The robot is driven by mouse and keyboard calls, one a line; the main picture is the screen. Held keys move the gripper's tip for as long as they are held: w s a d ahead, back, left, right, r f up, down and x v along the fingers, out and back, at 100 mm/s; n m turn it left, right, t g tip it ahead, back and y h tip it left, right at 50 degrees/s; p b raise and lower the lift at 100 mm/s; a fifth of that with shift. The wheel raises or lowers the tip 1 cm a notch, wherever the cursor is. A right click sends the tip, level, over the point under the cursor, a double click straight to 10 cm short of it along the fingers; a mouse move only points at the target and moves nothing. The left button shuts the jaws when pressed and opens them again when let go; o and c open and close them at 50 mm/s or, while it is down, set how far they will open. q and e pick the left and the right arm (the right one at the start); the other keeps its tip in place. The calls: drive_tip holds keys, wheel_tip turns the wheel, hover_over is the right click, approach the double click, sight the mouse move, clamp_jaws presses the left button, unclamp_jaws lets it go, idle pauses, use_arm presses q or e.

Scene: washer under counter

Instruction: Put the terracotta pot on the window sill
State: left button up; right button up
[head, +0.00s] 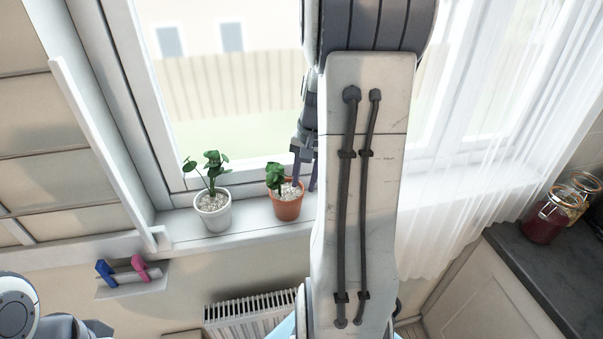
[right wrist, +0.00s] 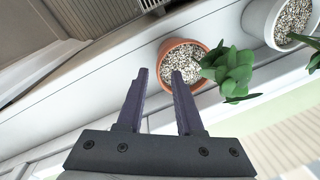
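The terracotta pot (head: 289,211), holding pale gravel and a green plant, stands upright on the window sill (head: 252,217). It also shows in the right wrist view (right wrist: 163,54). My right gripper (head: 304,184) is at the pot's right and window side, pointing down. In the right wrist view the gripper (right wrist: 159,74) has its fingers apart with nothing held between them. One fingertip overlaps the gravel and the other is outside the rim; whether either touches the pot I cannot tell. My left gripper is not in view; only part of my left arm shows at lower left.
A white pot (head: 213,214) with a plant stands left of the terracotta pot. A holder with blue and pink items (head: 128,272) is on the wall below. A radiator (head: 250,311) is under the sill. Jars (head: 548,216) stand on the dark counter. A sheer curtain (head: 460,190) hangs right.

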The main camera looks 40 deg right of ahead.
drive_tip(key=shift+s+d+r, duration=0.1)
drive_tip(key=shift+s+r, duration=0.1)
drive_tip(key=shift+r, duration=1.35)
drive_tip(key=a+n, duration=0.9)
drive_tip(key=a, duration=1.2)
drive_tip(key=s+a+f+n+g, duration=0.1)
drive_tip(key=s+a+f+n, duration=0.1)
drive_tip(key=s+a+n, duration=0.8)
drive_tip(key=s+a, duration=0.2)
drive_tip(key=s, duration=0.1)
drive_tip(key=shift+s+a+n, duration=0.15)
drive_tip(key=shift+a+n, duration=0.15)
drive_tip(key=shift+a, duration=0.1)
drive_tip(key=f+b, duration=0.3)
drive_tip(key=a+f+b, duration=0.1)
drive_tip(key=f+b, duration=0.1)
drive_tip(key=b, duration=0.1)
drive_tip(key=shift+a+f, duration=0.1)
drive_tip(key=shift+f, duration=0.3)
